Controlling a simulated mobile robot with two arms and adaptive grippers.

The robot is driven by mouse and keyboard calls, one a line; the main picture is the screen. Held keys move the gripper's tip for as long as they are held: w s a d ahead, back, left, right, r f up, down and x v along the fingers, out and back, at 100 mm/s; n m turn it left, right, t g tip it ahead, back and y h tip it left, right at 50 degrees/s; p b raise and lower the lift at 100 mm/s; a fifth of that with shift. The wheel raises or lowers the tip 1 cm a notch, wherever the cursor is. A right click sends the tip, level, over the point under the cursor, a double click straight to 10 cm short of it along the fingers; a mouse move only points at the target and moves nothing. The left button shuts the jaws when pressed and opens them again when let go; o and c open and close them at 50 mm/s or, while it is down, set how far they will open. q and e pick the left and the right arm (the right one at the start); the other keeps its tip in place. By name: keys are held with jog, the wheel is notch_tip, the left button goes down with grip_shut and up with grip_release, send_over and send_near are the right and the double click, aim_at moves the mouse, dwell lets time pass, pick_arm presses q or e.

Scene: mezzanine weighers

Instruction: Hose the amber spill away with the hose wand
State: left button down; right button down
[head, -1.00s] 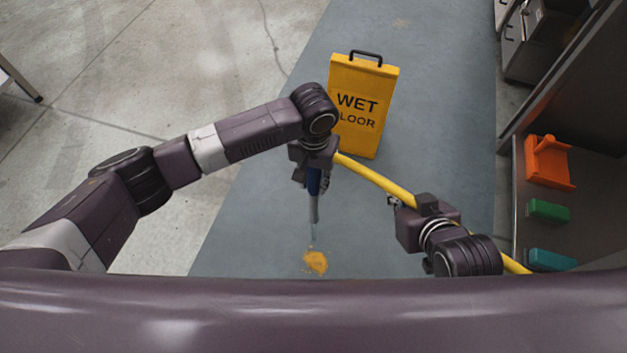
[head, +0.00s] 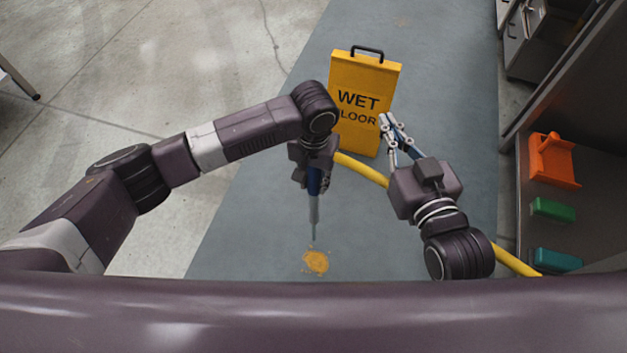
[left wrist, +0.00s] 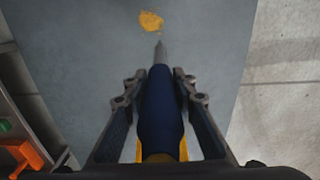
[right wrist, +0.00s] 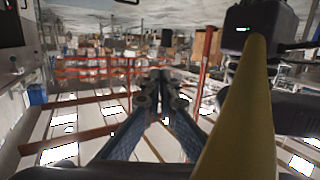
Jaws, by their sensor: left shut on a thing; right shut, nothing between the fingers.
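The amber spill (head: 316,262) is a small patch on the blue-grey floor strip, and it also shows in the left wrist view (left wrist: 151,21). My left gripper (head: 314,178) is shut on the dark blue grip of the hose wand (left wrist: 161,105). The wand's grey nozzle (head: 314,215) points down at the spill, its tip just short of it in the picture. The yellow hose (head: 362,170) runs from the wand to the right, partly behind my right arm. My right gripper (head: 386,122) is shut and empty, in front of the sign; its fingers also show in the right wrist view (right wrist: 160,85).
A yellow wet floor sign (head: 360,90) stands beyond the grippers. At the right, a shelf unit (head: 540,205) holds an orange item (head: 553,160), a green block (head: 553,209) and a teal block (head: 556,260). Open concrete floor (head: 180,60) lies to the left.

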pick_arm(q)
jog(key=shift+f+b, duration=0.5)
jog(key=shift+b, duration=0.15)
jog(key=shift+f+b, duration=0.45)
jog(key=shift+b, duration=0.2)
pick_arm(e)
jog(key=s+a+r+t+y, duration=0.1)
jog(key=s+r+t+y, duration=0.1)
jog(key=r+t, duration=0.6)
jog(key=shift+s+r+y, duration=0.4)
jog(key=shift+s+r, duration=0.15)
jog(key=shift+r, duration=3.2)
jog(key=shift+a, duration=0.1)
